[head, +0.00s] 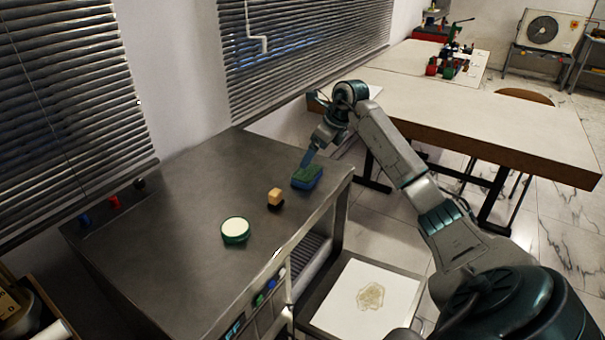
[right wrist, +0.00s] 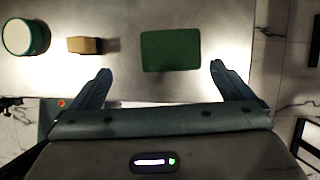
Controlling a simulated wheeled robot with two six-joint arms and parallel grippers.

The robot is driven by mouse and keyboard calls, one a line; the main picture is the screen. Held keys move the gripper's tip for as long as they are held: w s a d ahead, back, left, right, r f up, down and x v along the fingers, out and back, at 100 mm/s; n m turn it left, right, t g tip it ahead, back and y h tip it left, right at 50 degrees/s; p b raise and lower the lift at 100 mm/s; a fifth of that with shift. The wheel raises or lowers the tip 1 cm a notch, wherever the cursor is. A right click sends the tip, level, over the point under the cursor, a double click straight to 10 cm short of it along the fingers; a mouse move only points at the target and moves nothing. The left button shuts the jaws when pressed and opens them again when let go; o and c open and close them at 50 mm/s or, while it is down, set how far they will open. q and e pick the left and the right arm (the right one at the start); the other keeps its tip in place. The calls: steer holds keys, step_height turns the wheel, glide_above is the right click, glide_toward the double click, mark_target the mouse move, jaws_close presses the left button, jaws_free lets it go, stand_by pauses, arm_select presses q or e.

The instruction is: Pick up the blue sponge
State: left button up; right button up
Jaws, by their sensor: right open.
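The blue sponge (head: 307,178) has a green top and lies on the dark metal counter, near its right edge. In the right wrist view its green top (right wrist: 171,50) faces the camera. My right gripper (head: 309,157) reaches down over the sponge from the right side. In the right wrist view my right gripper (right wrist: 160,69) is open, with one finger on each side of the sponge and a gap to each. The sponge sits closer to the right finger there. My left gripper is not in view.
A small wooden block (head: 275,196) and a round green tin with a white top (head: 235,229) stand on the counter (head: 170,210), in line with the sponge. Blinds hang behind it. A large table (head: 480,110) stands to the right.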

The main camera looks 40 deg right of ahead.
mark_target(307, 171)
steer(key=f, duration=0.1)
steer(key=w+f, duration=0.1)
steer(key=f, duration=0.1)
steer(key=f+p, duration=0.1)
steer(key=shift+w+d+f, duration=0.25)
steer(key=shift+d+f, duration=0.05)
steer(key=p+x, duration=0.1)
steer(key=x, duration=0.3)
steer(key=shift+w+d+f+p, duration=0.1)
steer(key=shift+w+f+p, duration=0.2)
steer(key=shift+w+p, duration=0.05)
steer(key=shift+f, duration=0.3)
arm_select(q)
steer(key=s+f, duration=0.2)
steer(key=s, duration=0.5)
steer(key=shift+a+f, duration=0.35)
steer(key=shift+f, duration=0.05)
arm_select(e)
steer(key=shift+c, duration=0.4)
steer(key=c, duration=0.7)
